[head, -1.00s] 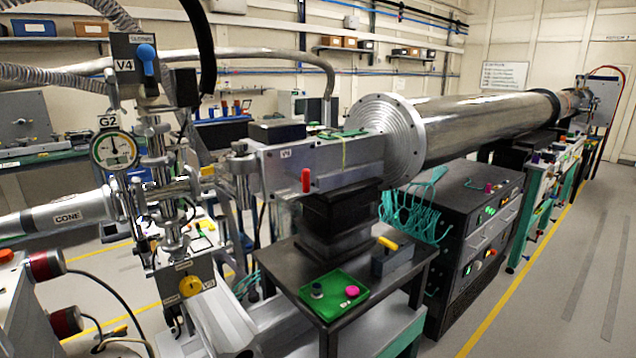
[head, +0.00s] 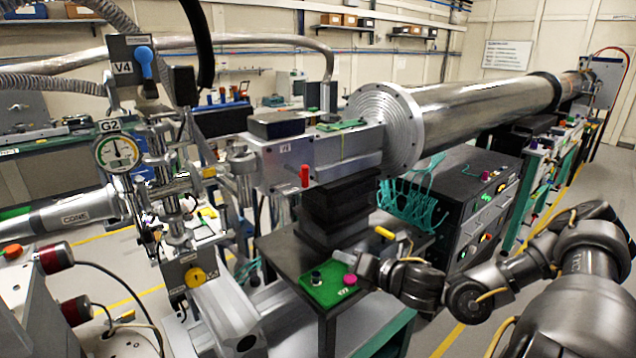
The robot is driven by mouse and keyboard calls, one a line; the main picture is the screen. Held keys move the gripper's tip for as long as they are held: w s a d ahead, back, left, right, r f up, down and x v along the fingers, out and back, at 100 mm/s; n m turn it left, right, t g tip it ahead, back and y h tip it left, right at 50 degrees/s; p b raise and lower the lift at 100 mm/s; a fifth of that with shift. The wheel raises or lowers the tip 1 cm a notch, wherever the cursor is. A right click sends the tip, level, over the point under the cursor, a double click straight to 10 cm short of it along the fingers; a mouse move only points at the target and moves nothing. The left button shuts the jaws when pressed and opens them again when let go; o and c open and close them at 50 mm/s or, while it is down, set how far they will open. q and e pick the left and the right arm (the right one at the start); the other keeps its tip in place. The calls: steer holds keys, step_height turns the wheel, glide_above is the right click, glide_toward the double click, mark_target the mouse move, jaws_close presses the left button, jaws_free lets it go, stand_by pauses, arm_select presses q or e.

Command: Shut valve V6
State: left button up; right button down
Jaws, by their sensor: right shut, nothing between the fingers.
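A grey valve box (head: 335,152) with a red upright handle (head: 305,175) sits at the near end of the big steel tube. Its small label seems to read V6, but I cannot be sure. A blue-handled valve (head: 146,62) marked V4 stands at the upper left. A yellow round knob (head: 195,277) is on the lower part of the left column; its label is unclear. My right gripper (head: 347,258) is shut and empty, just above the green tray, below and right of the red handle, apart from it. My left gripper is not in view.
A green tray (head: 318,292) with a black knob and a pink knob (head: 350,280) lies on the dark table under my right gripper. A yellow-handled grey block (head: 385,233) stands behind it. A gauge marked G2 (head: 117,152) is at left. Open floor lies far right.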

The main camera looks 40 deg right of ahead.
steer(key=d+r+n+t+y, duration=0.1)
steer(key=d+r+n, duration=0.1)
steer(key=r+n, duration=0.2)
steer(key=s+d+r+n+t, duration=0.1)
steer(key=d+r+n, duration=0.2)
steer(key=r, duration=0.7)
steer(key=shift+d+r+n+y, duration=0.15)
steer(key=shift+n+y, duration=0.25)
steer(key=shift+n, duration=0.8)
steer(key=p, duration=0.6)
glide_toward(308, 177)
steer(key=w, duration=0.6)
steer(key=shift+w+a+p, duration=0.3)
steer(key=shift+w+a, duration=0.05)
steer(key=shift+a, duration=0.25)
